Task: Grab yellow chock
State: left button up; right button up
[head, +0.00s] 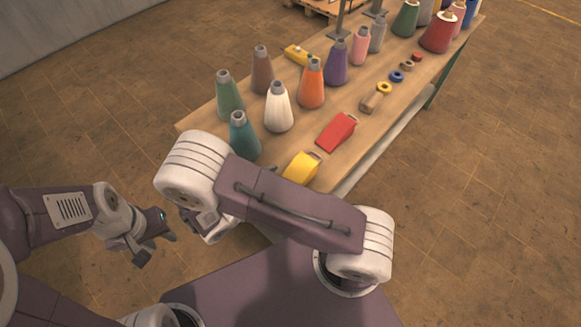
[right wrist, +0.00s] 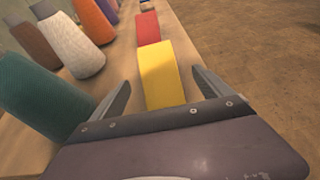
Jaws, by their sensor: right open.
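The yellow chock (head: 300,167) is a wedge-shaped block lying near the close end of the wooden table, partly hidden by my right arm in the head view. In the right wrist view the yellow chock (right wrist: 161,75) stands straight ahead. My right gripper (right wrist: 164,95) is open, with one finger on each side of the chock's near end; I cannot tell whether either finger touches it. In the head view its fingers are hidden behind my arm. My left gripper (head: 155,247) is open and empty, above the floor left of the table.
A red chock (head: 336,131) lies just beyond the yellow one. A teal cone (head: 243,137) stands left of it, with white (head: 278,108), orange (head: 311,86) and other cones behind. Small rings (head: 384,88) lie farther along the table (head: 352,152). Floor right of the table is clear.

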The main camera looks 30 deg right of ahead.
aim_at(297, 172)
jog(key=shift+s, duration=0.55)
jog(key=x, duration=0.3)
jog(key=shift+w+f, duration=0.1)
jog(key=shift+w, duration=0.35)
jog(key=shift+d+f, duration=0.1)
jog(key=shift+d, duration=0.35)
jog(key=x, duration=0.4)
jog(key=shift+w+d+f+p, duration=0.1)
jog(key=shift+w+d+p, duration=0.2)
jog(key=shift+w, duration=0.25)
jog(key=shift+s+a, duration=0.1)
jog(key=shift+a, duration=0.05)
jog(key=c, duration=0.4)
jog(key=shift+t, duration=0.3)
grip_shut()
